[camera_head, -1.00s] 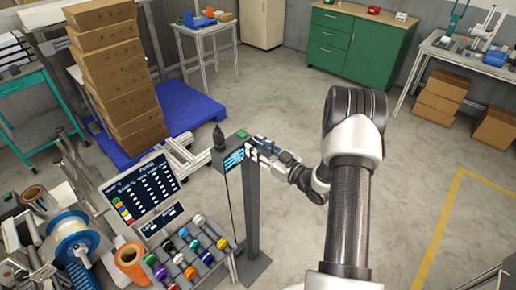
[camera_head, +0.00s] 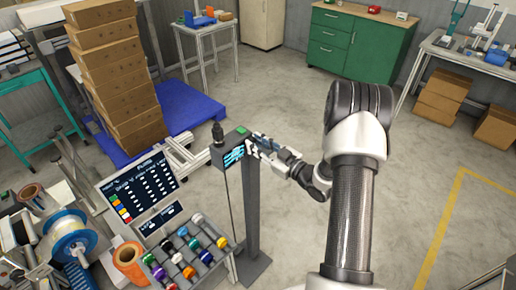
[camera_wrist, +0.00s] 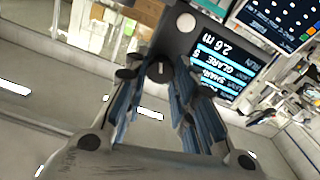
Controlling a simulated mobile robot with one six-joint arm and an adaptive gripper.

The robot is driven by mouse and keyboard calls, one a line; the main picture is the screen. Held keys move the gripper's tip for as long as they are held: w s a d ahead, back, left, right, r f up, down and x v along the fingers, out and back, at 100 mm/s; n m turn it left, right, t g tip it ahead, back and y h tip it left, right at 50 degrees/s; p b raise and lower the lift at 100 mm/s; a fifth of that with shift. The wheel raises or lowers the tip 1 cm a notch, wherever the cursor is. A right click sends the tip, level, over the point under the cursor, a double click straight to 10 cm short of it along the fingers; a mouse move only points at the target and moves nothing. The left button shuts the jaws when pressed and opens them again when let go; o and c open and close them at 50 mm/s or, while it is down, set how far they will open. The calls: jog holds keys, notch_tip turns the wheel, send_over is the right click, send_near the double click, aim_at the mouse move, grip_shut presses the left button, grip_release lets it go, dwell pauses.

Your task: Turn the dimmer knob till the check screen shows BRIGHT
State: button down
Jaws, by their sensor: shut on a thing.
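The dimmer knob (camera_wrist: 160,72) is a small dark knob on the face of a dark control box. My gripper (camera_wrist: 150,85) has its blue-padded fingers on either side of the knob and is shut on it. In the head view my gripper (camera_head: 254,147) reaches the right side of the box (camera_head: 228,143), which hides the knob there. The lit check screen (camera_head: 234,155) is on the box's front.
The box tops a grey post (camera_head: 251,215). A larger dark display board (camera_head: 145,190) and a rack of coloured reels (camera_head: 187,252) stand to its left. Stacked cartons (camera_head: 115,75) rest behind on a blue pallet (camera_head: 190,105). The floor behind the gripper is clear.

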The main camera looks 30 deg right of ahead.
jog(key=n+b, duration=0.7)
jog(key=b, duration=0.1)
jog(key=shift+f+b, duration=0.1)
jog(key=shift+b, duration=0.25)
jog(key=c, duration=1.3)
grip_release()
jog(key=v, duration=1.2)
